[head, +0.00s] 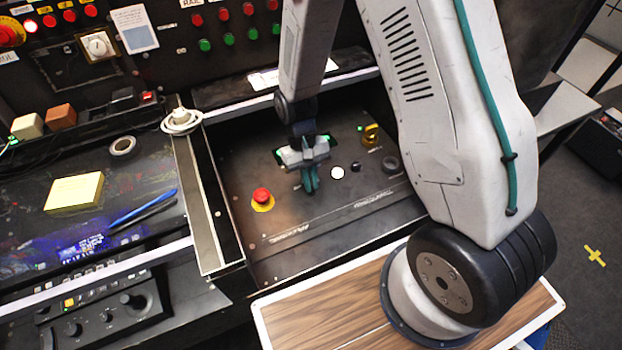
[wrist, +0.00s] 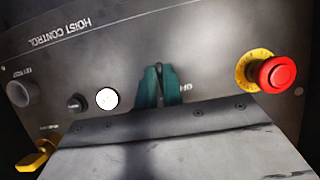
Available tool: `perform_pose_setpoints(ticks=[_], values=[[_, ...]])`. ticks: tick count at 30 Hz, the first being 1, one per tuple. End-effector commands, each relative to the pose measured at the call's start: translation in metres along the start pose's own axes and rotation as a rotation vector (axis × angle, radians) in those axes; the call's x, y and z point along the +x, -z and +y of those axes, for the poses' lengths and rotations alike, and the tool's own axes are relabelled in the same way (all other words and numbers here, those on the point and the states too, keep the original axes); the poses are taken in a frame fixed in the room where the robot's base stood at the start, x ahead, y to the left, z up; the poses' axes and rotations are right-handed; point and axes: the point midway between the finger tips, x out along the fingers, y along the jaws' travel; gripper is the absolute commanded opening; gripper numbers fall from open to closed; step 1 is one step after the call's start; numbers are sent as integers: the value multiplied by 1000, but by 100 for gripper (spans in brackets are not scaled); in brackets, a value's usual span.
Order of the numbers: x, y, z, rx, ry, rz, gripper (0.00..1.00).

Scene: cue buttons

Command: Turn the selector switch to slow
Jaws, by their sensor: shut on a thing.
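The dark control panel (head: 240,160) is lettered HOIST CONTROL, which reads upside down in the wrist view. My gripper (head: 310,182) is down at the panel, between the red mushroom button (head: 262,196) and the white round button (head: 338,172). In the wrist view its teal fingers (wrist: 159,88) are shut on the selector switch, which they hide almost wholly. Only a dark sliver shows between the fingertips. A printed label right of the fingers is partly covered and I cannot read it whole. I cannot tell which position the switch points to.
The red button (wrist: 278,73) on its yellow collar stands right of the fingers in the wrist view. On the left are the white button (wrist: 107,99), a black button (wrist: 75,103), a grey round knob (wrist: 21,93) and a yellow handle (wrist: 38,156). A raised ledge (head: 205,220) borders the panel.

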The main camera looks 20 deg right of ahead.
Motion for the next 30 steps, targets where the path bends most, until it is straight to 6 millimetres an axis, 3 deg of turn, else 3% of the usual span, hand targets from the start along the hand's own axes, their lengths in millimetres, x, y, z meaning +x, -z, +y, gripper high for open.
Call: perform_pose_setpoints(ticks=[3, 4, 6, 17, 30], values=[[-1, 1, 0, -1, 0, 3, 0], [-1, 1, 0, -1, 0, 3, 14], [-1, 1, 0, -1, 0, 2, 30], [-7, 1, 0, -1, 0, 4, 30], [-72, 1, 0, -1, 0, 5, 30]])
